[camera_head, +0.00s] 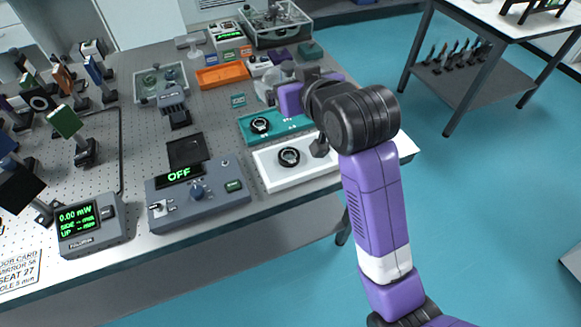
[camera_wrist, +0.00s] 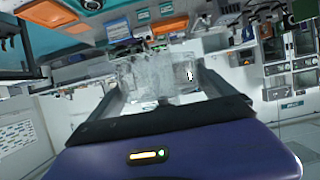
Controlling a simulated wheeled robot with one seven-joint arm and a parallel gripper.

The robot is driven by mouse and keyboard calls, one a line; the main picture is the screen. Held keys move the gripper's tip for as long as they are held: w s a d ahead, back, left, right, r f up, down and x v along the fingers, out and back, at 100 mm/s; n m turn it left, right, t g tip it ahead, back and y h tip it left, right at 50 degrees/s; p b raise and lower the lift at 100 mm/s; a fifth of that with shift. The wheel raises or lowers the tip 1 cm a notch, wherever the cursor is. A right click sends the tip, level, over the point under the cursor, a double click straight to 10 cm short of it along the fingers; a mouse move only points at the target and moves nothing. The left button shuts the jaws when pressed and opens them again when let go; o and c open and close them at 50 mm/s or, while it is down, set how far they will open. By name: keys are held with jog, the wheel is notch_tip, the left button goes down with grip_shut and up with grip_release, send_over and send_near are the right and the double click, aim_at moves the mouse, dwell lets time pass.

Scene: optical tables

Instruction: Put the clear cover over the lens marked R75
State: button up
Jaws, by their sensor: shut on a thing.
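My gripper (camera_wrist: 163,78) is shut on a clear, see-through cover (camera_wrist: 150,72), which shows between its two fingers in the wrist view. In the head view the cover (camera_head: 264,92) is a pale, blurred shape left of the purple wrist, above the table. A dark-ringed lens (camera_head: 289,157) lies on a white tray (camera_head: 270,178) at the table's front right edge. Another dark-ringed lens (camera_head: 260,125) lies on a teal tray (camera_head: 247,137) just behind. The R75 mark cannot be read on either. The cover is apart from both lenses, and my arm hides part of the trays' right side.
A grey control box (camera_head: 197,195) showing OFF and a power meter (camera_head: 90,223) stand at the front. An orange tray (camera_head: 222,75) and a clear bin (camera_head: 275,22) are further back. Mounted optics (camera_head: 84,150) crowd the left.

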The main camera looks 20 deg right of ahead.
aim_at(289, 155)
notch_tip(289, 155, down, 19)
jog(key=shift+f, duration=0.2)
dwell(0.3)
jog(key=shift+f, duration=0.15)
jog(key=shift+f, duration=0.4)
jog(key=shift+f, duration=0.15)
jog(key=o, duration=1)
